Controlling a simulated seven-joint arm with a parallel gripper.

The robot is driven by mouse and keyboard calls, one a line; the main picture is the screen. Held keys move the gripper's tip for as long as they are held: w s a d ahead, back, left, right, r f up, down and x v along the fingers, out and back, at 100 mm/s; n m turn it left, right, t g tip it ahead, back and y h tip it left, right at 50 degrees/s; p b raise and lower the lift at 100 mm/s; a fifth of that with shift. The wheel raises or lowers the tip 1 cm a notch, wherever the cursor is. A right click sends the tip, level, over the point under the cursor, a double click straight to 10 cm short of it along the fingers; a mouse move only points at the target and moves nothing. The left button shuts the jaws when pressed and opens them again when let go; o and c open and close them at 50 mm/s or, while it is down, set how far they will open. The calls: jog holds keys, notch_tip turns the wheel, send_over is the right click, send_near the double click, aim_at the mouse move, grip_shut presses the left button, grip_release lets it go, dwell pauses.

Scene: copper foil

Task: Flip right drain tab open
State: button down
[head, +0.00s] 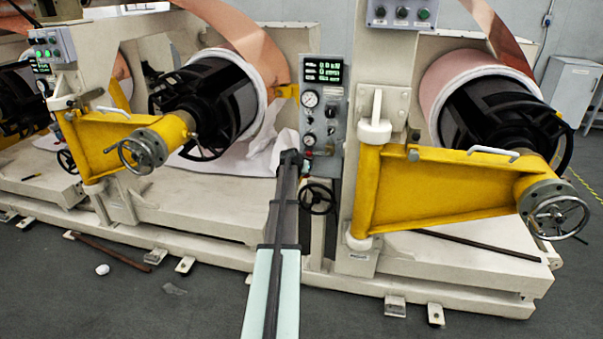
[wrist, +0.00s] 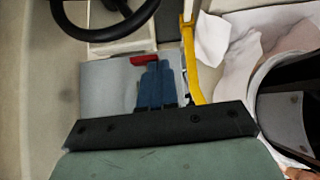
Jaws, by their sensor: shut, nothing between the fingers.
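My gripper (head: 290,156) reaches up to the lower left of the grey control panel (head: 334,90) on the right machine. In the wrist view its blue fingers (wrist: 155,68) are together and empty, in front of the grey panel face (wrist: 105,85). A small red tab-like piece (wrist: 145,60) lies right at the fingertips; I cannot tell whether they touch it. A small red part (head: 308,140) also shows just beside the gripper in the head view. I cannot tell for sure whether this is the right drain tab.
A black handwheel (head: 317,198) is below the panel, and it shows close by in the wrist view (wrist: 112,32). A yellow bar (wrist: 190,50) and white sheet (wrist: 212,40) are near the fingers. Yellow swing arms (head: 430,190) flank my arm.

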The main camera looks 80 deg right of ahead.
jog(key=shift+w+f+n+g, duration=0.15)
jog(key=shift+w+n+g, duration=0.2)
jog(key=shift+g, duration=0.45)
jog(key=f+n+g+h, duration=0.1)
jog(key=n+g, duration=0.1)
jog(key=g, duration=0.1)
jog(key=f+n+g+h, duration=0.1)
jog(key=f+n+g, duration=0.1)
jog(key=g, duration=0.1)
jog(key=w+f+n+g+h, duration=0.1)
jog(key=n+g, duration=0.2)
jog(key=g, duration=0.1)
jog(key=shift+f, duration=0.15)
dwell(0.8)
jog(key=w+a+r, duration=0.3)
jog(key=w+a, duration=0.4)
jog(key=w, duration=0.3)
jog(key=shift+w, duration=0.35)
jog(key=shift+n, duration=0.25)
dwell(0.3)
